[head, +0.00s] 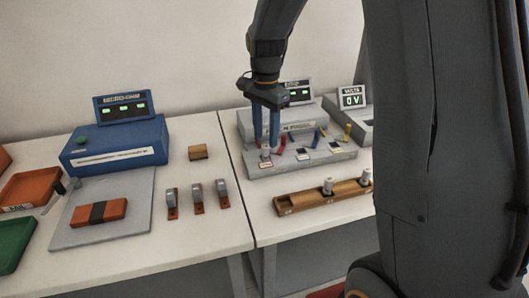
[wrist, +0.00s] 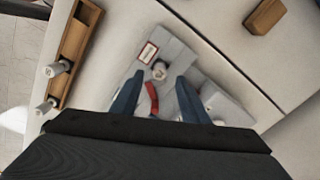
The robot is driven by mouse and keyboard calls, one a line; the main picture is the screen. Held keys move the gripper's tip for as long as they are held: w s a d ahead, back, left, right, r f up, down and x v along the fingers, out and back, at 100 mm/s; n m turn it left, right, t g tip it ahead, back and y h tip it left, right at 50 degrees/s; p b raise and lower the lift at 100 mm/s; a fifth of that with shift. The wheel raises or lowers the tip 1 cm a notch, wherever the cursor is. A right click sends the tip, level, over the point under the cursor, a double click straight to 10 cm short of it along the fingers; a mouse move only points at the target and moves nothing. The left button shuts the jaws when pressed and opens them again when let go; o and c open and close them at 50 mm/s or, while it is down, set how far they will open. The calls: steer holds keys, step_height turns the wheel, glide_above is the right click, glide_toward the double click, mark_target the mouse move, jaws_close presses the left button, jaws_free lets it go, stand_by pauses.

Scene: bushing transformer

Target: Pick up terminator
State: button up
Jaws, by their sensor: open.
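My gripper (head: 266,143) is open, its two blue fingers pointing down over the left end of a grey block (head: 310,158). A small pale cylinder (head: 265,154), which looks like a terminator, stands on that block just below the fingertips. In the wrist view the cylinder (wrist: 159,70) shows between and slightly beyond the fingertips; I cannot tell whether they touch it. Two similar white cylinders stand in a wooden rack, one near its middle (head: 327,186) and one near its right end (head: 366,177). No object is held.
The wooden rack (head: 300,204) lies in front of the block. A wooden block (head: 198,152) and small levers (head: 197,198) are on the left table. A blue device (head: 115,148) stands further left.

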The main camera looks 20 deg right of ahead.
mark_target(265, 146)
steer(key=shift+s+a+f+p, duration=0.1)
steer(key=shift+f+p, duration=0.95)
steer(key=shift+f, duration=1.6)
steer(key=shift+c, duration=0.3)
jaws_close()
